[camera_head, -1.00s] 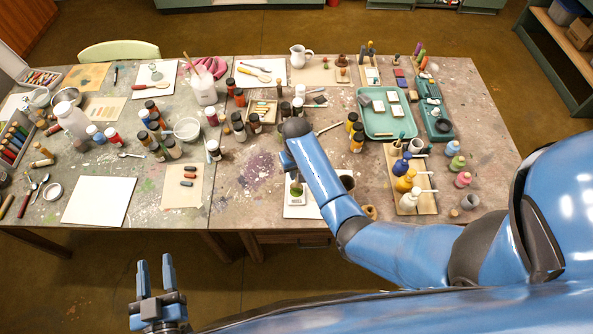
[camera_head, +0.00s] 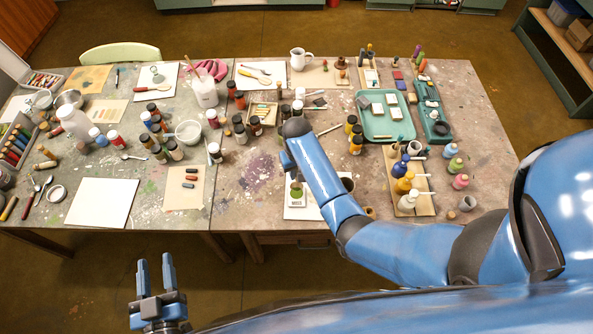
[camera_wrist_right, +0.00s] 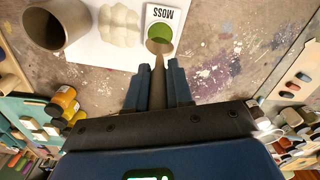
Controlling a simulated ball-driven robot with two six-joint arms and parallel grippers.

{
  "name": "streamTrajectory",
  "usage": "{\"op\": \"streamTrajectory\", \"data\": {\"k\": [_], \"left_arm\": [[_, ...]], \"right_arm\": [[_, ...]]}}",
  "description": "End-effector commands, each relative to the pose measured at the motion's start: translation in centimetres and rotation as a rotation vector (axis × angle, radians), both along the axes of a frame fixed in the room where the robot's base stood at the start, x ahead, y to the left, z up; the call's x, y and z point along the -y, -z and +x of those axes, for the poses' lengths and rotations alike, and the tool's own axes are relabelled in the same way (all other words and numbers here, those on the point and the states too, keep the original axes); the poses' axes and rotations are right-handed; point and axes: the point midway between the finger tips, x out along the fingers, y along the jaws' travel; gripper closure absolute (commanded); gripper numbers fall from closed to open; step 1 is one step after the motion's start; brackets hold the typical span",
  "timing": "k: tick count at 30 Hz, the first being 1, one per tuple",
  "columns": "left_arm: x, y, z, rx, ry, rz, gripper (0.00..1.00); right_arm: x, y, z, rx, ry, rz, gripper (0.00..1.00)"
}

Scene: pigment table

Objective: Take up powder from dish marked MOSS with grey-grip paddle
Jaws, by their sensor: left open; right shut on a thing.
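The dish of green powder (camera_wrist_right: 160,32) lies by a white label reading MOSS (camera_wrist_right: 166,13) in the right wrist view. It also shows in the head view as a green patch (camera_head: 297,191) just below my right gripper. My right gripper (camera_wrist_right: 158,80) is shut on the grey grip of the paddle (camera_wrist_right: 158,47). The paddle's pale rounded end overlaps the near edge of the green powder; I cannot tell if it touches. In the head view my right forearm hides most of the paddle. My left gripper (camera_head: 155,274) is open and empty, in front of the table.
Paint bottles (camera_head: 406,184) stand on a wooden board to the right. A white sheet (camera_head: 102,202) lies on the left table. Bare stained tabletop (camera_head: 248,185) lies left of the dish.

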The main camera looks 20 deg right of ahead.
Motion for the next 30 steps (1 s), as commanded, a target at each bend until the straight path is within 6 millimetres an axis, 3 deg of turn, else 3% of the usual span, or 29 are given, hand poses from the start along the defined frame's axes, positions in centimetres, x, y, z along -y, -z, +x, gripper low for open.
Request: {"op": "streamTrajectory", "data": {"k": [11,21,30], "left_arm": [[0.0,-2.1,0.0,0.0,0.0,0.0,0.57],[0.0,-1.8,0.0,0.0,0.0,0.0,0.57],[0.0,-1.8,0.0,0.0,0.0,0.0,0.57]], "right_arm": [[0.0,-3.1,0.1,0.002,0.0,0.0,0.96],[0.0,-4.9,0.1,0.002,0.0,0.0,0.96],[0.0,-5.0,0.0,0.001,0.0,0.0,0.96]]}}
